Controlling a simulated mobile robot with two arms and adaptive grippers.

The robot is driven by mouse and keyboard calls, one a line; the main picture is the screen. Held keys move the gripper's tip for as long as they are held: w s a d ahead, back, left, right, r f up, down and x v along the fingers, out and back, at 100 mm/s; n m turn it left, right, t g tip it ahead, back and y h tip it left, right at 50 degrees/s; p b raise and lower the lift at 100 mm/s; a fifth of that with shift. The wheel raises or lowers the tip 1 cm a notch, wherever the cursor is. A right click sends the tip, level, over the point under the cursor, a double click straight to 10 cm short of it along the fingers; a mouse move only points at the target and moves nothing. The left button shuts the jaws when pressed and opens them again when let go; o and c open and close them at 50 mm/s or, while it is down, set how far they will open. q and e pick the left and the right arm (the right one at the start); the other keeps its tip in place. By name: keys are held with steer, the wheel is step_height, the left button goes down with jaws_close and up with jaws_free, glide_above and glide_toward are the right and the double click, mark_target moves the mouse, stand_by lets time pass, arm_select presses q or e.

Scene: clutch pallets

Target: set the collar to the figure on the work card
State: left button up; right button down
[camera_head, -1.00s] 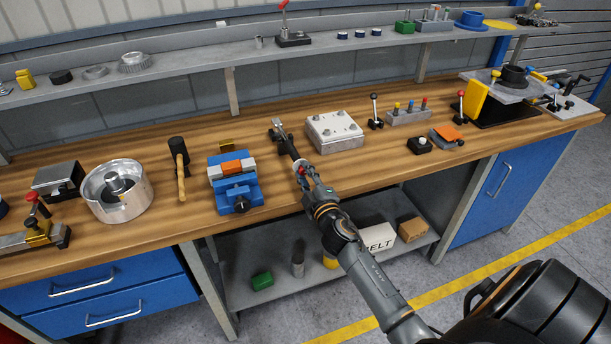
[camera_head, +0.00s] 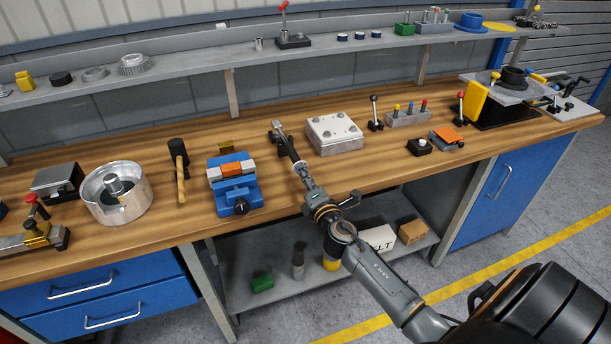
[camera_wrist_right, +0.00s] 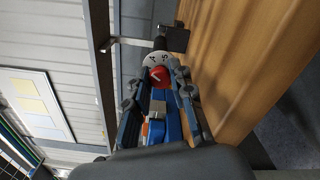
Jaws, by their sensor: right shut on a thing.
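A bar-shaped tool with a dark shaft and silver head (camera_head: 277,128) lies on the bench, pointing toward my right arm. Its near end carries a pale collar (camera_wrist_right: 153,58) with dark figures, seemingly 4 and 5, and a red end piece (camera_wrist_right: 160,75) with a white line. My right gripper (camera_head: 299,168) is at this near end. In the right wrist view its fingers (camera_wrist_right: 155,82) stand either side of the collar and red end, shut on the collar. The exact contact is hard to see. No readable work card shows. My left gripper is not in view.
A blue vise (camera_head: 238,196) stands left of my right gripper, with a mallet (camera_head: 180,170) beyond it. A framed board with pale sheets (camera_wrist_right: 38,98) hangs at left in the wrist view, unreadable.

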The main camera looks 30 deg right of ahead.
steer(key=n, duration=0.3)
steer(key=shift+n, duration=0.3)
steer(key=shift+n+p, duration=0.6)
steer(key=shift+n, duration=1)
steer(key=shift+a, duration=0.1)
steer(key=c, duration=1.2)
jaws_free()
steer(key=shift+o, duration=0.2)
steer(key=v, duration=1.2)
